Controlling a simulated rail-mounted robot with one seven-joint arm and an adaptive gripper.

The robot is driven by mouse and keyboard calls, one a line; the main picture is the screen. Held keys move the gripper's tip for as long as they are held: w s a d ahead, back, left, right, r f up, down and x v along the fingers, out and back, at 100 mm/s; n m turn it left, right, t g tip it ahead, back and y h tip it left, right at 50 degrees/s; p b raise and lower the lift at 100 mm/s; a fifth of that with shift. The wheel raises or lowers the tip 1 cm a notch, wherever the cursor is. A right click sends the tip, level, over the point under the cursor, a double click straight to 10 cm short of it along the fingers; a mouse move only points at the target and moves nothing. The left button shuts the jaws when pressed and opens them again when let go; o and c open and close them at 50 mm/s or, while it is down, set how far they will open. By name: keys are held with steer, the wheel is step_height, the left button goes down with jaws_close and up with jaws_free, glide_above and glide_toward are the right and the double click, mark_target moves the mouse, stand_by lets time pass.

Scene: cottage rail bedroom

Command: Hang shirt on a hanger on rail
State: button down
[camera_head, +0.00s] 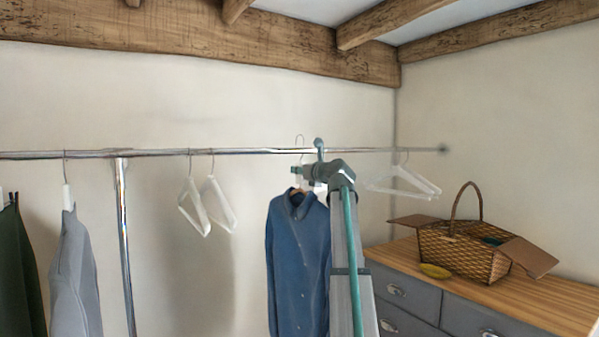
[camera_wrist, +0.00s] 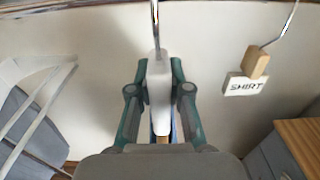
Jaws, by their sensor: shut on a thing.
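The blue shirt (camera_head: 297,260) hangs upright on a hanger just below the rail (camera_head: 245,151) in the head view. My gripper (camera_head: 300,174) is shut on the neck of that hanger. The wrist view shows the hanger's white neck (camera_wrist: 159,88) between my fingers, with the metal hook (camera_wrist: 155,22) rising above it. In the head view the hook top reaches slightly above the rail line. I cannot tell whether it rests on the rail or is apart from it. My arm hides part of the shirt's right side.
Empty hangers (camera_head: 194,207) hang left of the shirt, and another (camera_head: 402,180) right. A grey garment (camera_head: 75,270) and dark green one (camera_head: 18,275) hang far left. A dresser (camera_head: 400,255) with a wicker basket (camera_head: 462,246) stands right. A "SHIRT" tag (camera_wrist: 246,86) hangs in the wrist view.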

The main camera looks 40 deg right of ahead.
glide_above(287, 189)
steer(key=shift+w+r, duration=0.1)
steer(key=shift+w, duration=0.15)
steer(key=shift+f, duration=2.25)
stand_by(0.4)
steer(key=c, duration=1)
jaws_free()
steer(key=shift+s, duration=0.15)
